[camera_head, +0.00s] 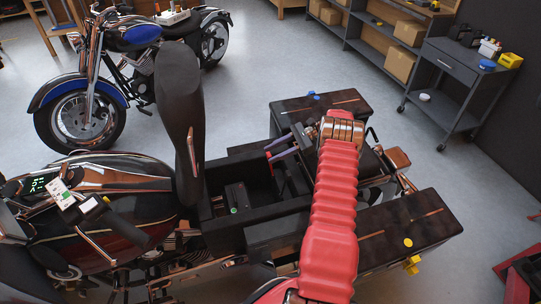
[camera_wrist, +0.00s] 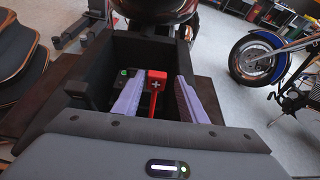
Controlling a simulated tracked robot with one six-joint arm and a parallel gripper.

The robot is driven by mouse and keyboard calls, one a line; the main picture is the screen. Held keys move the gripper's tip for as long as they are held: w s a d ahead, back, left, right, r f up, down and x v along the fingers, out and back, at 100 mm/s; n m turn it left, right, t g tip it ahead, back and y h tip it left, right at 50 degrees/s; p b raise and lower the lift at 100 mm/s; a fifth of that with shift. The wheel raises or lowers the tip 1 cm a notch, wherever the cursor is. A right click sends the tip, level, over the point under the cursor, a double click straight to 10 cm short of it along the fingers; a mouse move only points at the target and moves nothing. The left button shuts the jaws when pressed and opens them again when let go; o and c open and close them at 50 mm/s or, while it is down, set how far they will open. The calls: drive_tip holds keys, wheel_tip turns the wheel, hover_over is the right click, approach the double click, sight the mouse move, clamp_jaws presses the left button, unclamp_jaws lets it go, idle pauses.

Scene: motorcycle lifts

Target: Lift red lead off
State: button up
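The red lead (camera_wrist: 156,77) has a red end with a white plus mark and a thin red part running down from it. It stands inside the dark open compartment of the near motorcycle. My gripper (camera_wrist: 158,85) has two purple fingers, one on each side of the lead, with visible gaps to both. It is open. A black battery (camera_head: 235,197) with a green dot sits in the compartment; part of it also shows left of the fingers in the wrist view (camera_wrist: 103,86). In the head view the gripper (camera_head: 281,149) is at the compartment's far right end. Where the lead meets the battery is hidden.
The compartment walls (camera_wrist: 84,62) stand close around the fingers. The tall dark raised seat (camera_head: 178,110) rises left of the compartment. Dark side cases (camera_head: 415,222) flank the motorcycle's rear. A second blue and black motorcycle (camera_head: 85,95) and a grey cart (camera_head: 452,85) stand farther off.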

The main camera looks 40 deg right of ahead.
drive_tip(key=shift+o, duration=0.3)
drive_tip(key=shift+s, duration=0.1)
drive_tip(key=v, duration=1.2)
idle(0.3)
idle(0.3)
idle(0.4)
